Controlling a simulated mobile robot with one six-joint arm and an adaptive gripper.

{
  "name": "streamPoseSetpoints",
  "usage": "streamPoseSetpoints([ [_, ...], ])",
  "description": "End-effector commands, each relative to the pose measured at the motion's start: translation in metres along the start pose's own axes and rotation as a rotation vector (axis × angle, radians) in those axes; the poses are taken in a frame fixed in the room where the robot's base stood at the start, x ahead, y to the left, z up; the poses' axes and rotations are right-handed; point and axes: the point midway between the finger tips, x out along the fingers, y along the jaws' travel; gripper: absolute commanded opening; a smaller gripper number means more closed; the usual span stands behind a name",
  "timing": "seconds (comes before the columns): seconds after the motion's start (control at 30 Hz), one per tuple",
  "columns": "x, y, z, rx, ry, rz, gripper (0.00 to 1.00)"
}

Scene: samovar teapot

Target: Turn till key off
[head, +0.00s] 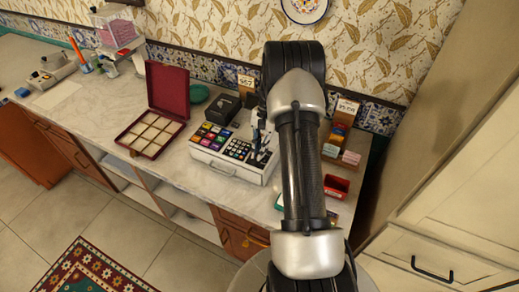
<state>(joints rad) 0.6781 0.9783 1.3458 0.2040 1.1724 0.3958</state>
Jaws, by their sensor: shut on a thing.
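The till (224,169) is a white cash register with coloured keys on its left and dark keys on its right. It stands on the marble counter in the head view. My gripper (261,155) is at the right part of the till's top, by the dark keys. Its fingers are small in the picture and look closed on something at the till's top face. The till key itself is too small and too covered by the fingers to make out. My arm hides the area just right of the till.
An open maroon box with compartments (151,134) stands left of the till. A dark device (221,109) is behind it. A red tray (336,187) and a wooden rack of small boxes (340,128) are right of my arm. The counter (203,180) is bare before the till's left side.

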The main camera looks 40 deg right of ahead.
Motion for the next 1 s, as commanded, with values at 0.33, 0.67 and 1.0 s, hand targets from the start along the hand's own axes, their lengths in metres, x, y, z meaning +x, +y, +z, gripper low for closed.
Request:
streamPoseSetpoints([
  [0.33, -0.0001, -0.0001, -0.0001, -0.024, 0.001, 0.01, 0.0],
  [0.67, 0.0, -0.0001, -0.0001, -0.023, 0.001, 0.01, 0.16],
  [1.0, 0.0, -0.0001, -0.0001, -0.022, 0.0, 0.009, 0.27],
])
